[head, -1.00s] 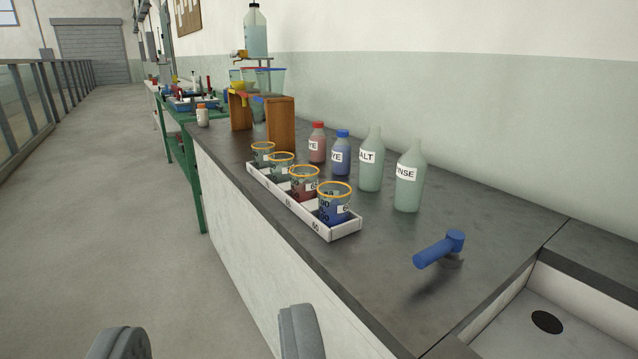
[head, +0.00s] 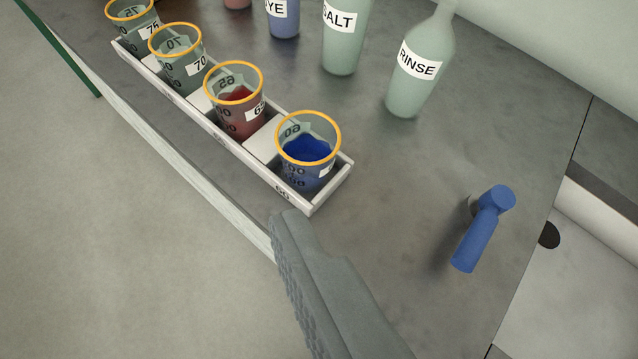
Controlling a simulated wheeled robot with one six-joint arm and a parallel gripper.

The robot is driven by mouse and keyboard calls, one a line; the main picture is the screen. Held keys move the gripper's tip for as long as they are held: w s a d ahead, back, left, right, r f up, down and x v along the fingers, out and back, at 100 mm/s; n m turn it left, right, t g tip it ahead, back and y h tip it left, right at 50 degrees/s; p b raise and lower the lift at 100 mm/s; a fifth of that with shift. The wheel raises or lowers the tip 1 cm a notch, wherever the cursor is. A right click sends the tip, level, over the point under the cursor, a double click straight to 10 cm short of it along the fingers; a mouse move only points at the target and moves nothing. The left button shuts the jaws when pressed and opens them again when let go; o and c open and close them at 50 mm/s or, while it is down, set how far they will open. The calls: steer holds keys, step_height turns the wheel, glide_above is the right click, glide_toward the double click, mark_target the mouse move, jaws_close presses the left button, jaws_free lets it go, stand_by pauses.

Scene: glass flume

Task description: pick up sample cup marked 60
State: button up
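The sample cup marked 60 (head: 308,150) is a clear cup with an orange rim and blue contents. It stands upright in the nearest compartment of a white tray (head: 331,188), whose front edge also carries a 60. One grey finger of my gripper (head: 305,275) shows at the bottom middle, its ridged pad facing left with nothing against it. The finger's tip is just in front of the tray's near end, apart from the cup. The other finger is out of view.
Cups marked 65 (head: 235,110), 70 (head: 180,68) and 75 (head: 130,22) stand farther along the tray. SALT (head: 344,45) and RINSE (head: 417,75) bottles stand behind. A blue tap handle (head: 480,230) rises at right, beside a sink.

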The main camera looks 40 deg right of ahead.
steer(key=w+d+m+g, duration=0.3)
steer(key=w+d+g, duration=0.2)
steer(key=w, duration=0.2)
steer(key=m+g+y, duration=0.1)
steer(key=m+g, duration=0.2)
steer(key=g, duration=0.3)
glide_above(307, 147)
steer(key=s+a, duration=0.2)
step_height(307, 147, down, 3)
steer(key=f, duration=1.7)
steer(key=shift+s+d, duration=0.2)
steer(key=shift+d, duration=0.1)
steer(key=c, duration=1.1)
steer(key=shift+o, duration=0.2)
